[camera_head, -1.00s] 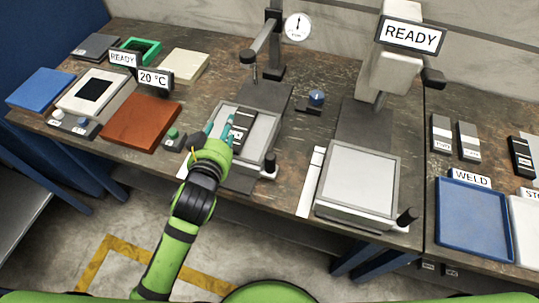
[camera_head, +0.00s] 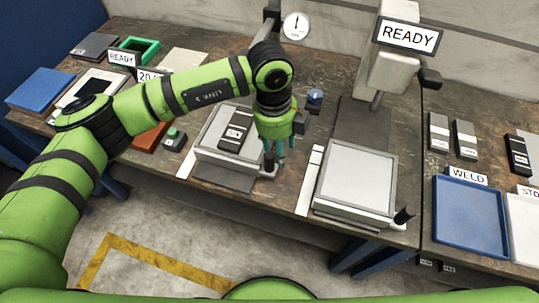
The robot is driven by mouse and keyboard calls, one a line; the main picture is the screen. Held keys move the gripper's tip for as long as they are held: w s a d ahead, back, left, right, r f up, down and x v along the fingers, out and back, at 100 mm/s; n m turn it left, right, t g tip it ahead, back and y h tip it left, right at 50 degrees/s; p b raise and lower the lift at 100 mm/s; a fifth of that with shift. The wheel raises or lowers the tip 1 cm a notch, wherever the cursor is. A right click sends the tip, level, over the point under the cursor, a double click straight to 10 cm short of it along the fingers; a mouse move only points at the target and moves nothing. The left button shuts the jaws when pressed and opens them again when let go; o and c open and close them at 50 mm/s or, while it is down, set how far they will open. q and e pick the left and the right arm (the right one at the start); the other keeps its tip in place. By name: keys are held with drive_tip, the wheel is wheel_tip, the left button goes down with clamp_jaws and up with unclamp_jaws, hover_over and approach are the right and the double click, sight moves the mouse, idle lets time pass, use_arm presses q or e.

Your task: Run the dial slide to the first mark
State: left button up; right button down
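The dial slide (camera_head: 210,158) is a grey flat stage on the bench with a dark labelled block (camera_head: 236,131) lying on it. Its dark-knobbed handle (camera_head: 269,172) is at the front right corner. My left gripper (camera_head: 274,158) points down at this handle, its teal fingertips close to or over the knob. I cannot tell whether the fingers touch it or are closed on it. The round white dial (camera_head: 296,26) stands behind; its needle is near vertical. The slide's marks are not readable. My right gripper is not in view.
A second stage (camera_head: 358,176) with its own handle (camera_head: 404,216) stands right of my gripper, below a READY sign (camera_head: 408,34). A small blue knob (camera_head: 315,97) lies between. A blue WELD tray (camera_head: 471,220) and several labelled blocks are at the right.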

sight(269, 155)
use_arm(q)
drive_tip(key=shift+w+a+r+n+y, duration=0.1)
drive_tip(key=shift+w+a+n+y, duration=0.15)
drive_tip(key=shift+a, duration=0.25)
drive_tip(key=shift+w+a+n+y, duration=0.1)
drive_tip(key=shift+w+a+y, duration=0.05)
drive_tip(key=shift+w+a, duration=0.25)
drive_tip(key=shift+a+f, duration=0.2)
drive_tip(key=shift+a, duration=0.05)
wheel_tip(269, 155, down, 5)
drive_tip(key=shift+r+p, duration=0.1)
drive_tip(key=shift+p, duration=1.1)
drive_tip(key=shift+d+f, duration=0.1)
drive_tip(key=shift+f, duration=0.75)
clamp_jaws()
